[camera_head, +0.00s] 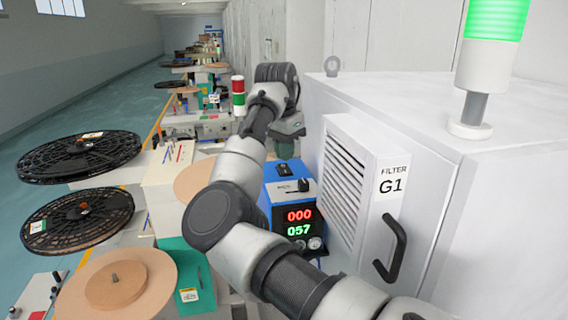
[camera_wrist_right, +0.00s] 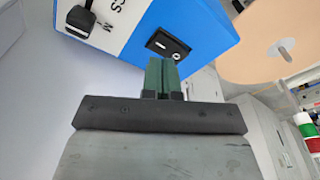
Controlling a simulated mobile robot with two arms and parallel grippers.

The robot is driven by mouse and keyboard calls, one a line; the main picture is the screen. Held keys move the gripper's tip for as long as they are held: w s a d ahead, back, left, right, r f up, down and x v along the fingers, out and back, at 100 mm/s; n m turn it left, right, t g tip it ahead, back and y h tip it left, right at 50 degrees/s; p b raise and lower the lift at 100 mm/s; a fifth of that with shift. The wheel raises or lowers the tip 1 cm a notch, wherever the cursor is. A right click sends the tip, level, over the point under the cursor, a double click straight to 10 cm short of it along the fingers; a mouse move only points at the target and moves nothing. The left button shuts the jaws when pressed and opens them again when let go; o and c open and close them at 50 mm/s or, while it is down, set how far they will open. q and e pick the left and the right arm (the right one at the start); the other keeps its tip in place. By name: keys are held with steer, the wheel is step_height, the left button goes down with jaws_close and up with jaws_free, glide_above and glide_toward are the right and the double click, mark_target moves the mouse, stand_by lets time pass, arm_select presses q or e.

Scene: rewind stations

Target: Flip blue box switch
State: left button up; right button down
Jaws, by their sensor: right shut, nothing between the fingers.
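The blue box (camera_head: 268,205) stands beside the white filter cabinet, with a front display reading 000 in red and 057 in green. Its top carries a black switch (camera_head: 284,169) and a black handle-like part (camera_head: 306,186). My right gripper (camera_head: 286,151) is over the box's far end. In the wrist view its green fingers (camera_wrist_right: 162,72) are together and empty, tips just short of the switch; contact cannot be told. My left gripper is not in view.
The white filter cabinet (camera_head: 432,185) with a black handle (camera_head: 392,250) stands close on the right. Black reels (camera_head: 78,157) and brown discs (camera_head: 116,283) lie on the left. A red-green signal light (camera_head: 238,97) stands behind the arm.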

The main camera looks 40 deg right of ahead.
mark_target(284, 171)
steer(key=shift+r, duration=2.1)
steer(key=shift+f, duration=0.15)
